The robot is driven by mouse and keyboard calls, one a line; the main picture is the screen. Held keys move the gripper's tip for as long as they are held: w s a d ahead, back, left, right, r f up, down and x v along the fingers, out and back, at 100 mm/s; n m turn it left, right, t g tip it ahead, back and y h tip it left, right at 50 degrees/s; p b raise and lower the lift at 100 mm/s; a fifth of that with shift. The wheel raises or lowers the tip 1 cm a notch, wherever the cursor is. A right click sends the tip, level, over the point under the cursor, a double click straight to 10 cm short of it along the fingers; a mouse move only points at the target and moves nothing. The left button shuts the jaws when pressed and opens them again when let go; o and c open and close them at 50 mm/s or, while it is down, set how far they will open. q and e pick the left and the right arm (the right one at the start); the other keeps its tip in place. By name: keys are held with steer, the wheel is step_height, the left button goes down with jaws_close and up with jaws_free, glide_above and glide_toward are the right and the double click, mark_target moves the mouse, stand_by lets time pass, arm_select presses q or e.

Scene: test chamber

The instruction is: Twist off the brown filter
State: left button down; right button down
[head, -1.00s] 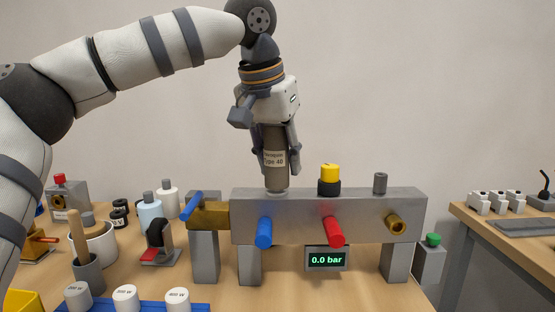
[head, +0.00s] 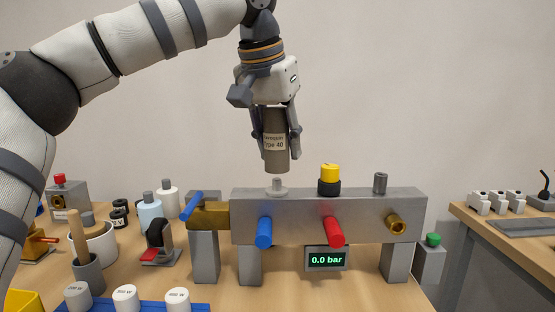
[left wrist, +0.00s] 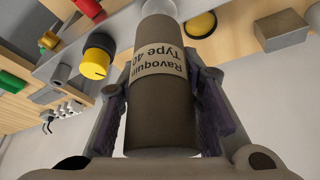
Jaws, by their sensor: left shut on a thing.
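The brown filter (head: 276,157) is a grey-brown cylinder with a pale label reading "Type 40". My left gripper (head: 276,140) is shut on it and holds it upright, pointing down. The filter's lower end hangs a little above a grey stud on a round seat (head: 277,188), on top of the grey manifold block (head: 300,206). There is a visible gap between them. The left wrist view also shows the filter (left wrist: 160,110) between the two fingers, with its label upside down. My right gripper is not in view.
On the block stand a yellow-and-black knob (head: 329,180) and a grey post (head: 380,184). Blue (head: 264,232) and red (head: 333,231) handles and a brass fitting (head: 396,224) stick out in front. The display (head: 326,259) reads 0.0 bar. Jars and weights crowd the left.

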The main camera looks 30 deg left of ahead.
mark_target(281, 121)
arm_select(q)
steer(key=shift+r, duration=0.3)
steer(key=shift+r, duration=1.5)
